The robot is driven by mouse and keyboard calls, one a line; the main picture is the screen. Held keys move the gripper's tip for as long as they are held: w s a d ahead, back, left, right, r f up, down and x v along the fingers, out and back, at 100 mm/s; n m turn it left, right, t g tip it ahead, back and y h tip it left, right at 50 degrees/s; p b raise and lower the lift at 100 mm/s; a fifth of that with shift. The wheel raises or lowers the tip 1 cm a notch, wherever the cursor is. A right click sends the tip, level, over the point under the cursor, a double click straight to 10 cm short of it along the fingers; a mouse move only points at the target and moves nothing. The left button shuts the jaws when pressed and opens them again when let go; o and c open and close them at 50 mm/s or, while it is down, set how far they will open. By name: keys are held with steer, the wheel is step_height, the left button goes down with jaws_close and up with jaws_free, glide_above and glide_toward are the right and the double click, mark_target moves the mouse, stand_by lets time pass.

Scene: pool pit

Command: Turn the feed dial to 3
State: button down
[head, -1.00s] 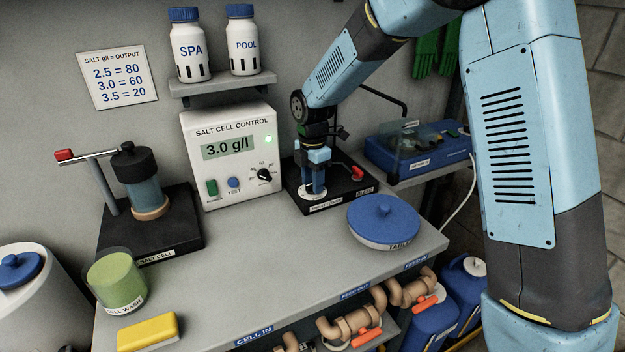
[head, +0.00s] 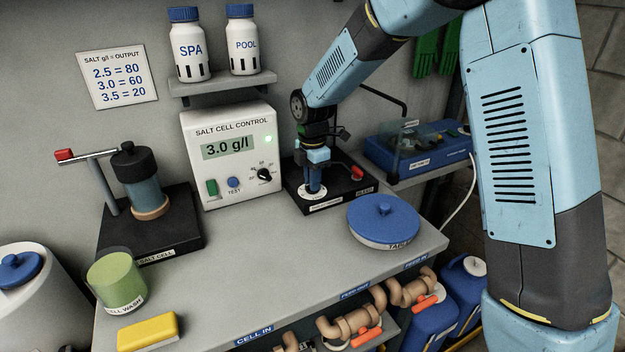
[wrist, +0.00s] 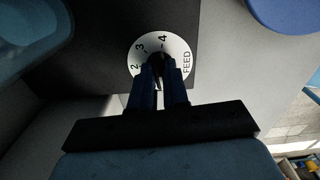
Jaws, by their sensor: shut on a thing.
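The feed dial's white plate (wrist: 178,50) shows the numbers 2, 3 and 4 and the word FEED in the wrist view. In the head view the plate (head: 313,196) sits on a black base (head: 332,200) right of the salt cell control box. My gripper (wrist: 160,68) points down and is shut on the dial's knob at the plate's middle. It also shows over the plate in the head view (head: 314,187). My fingers hide most of the knob, and I cannot tell which number its pointer is at.
A red-ended lever (head: 357,173) stands on the same black base, right of my gripper. A blue-lidded tub (head: 384,218) stands in front to the right. The control box (head: 231,155) is close on the left. The bench's middle (head: 270,250) is clear.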

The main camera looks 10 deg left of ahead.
steer(key=m, duration=0.7)
steer(key=shift+a+m, duration=0.1)
steer(key=shift+m, duration=0.3)
steer(key=m, duration=0.4)
steer(key=shift+r, duration=0.1)
steer(key=m, duration=1.7)
steer(key=shift+w, duration=0.1)
steer(key=c, duration=1.1)
jaws_free()
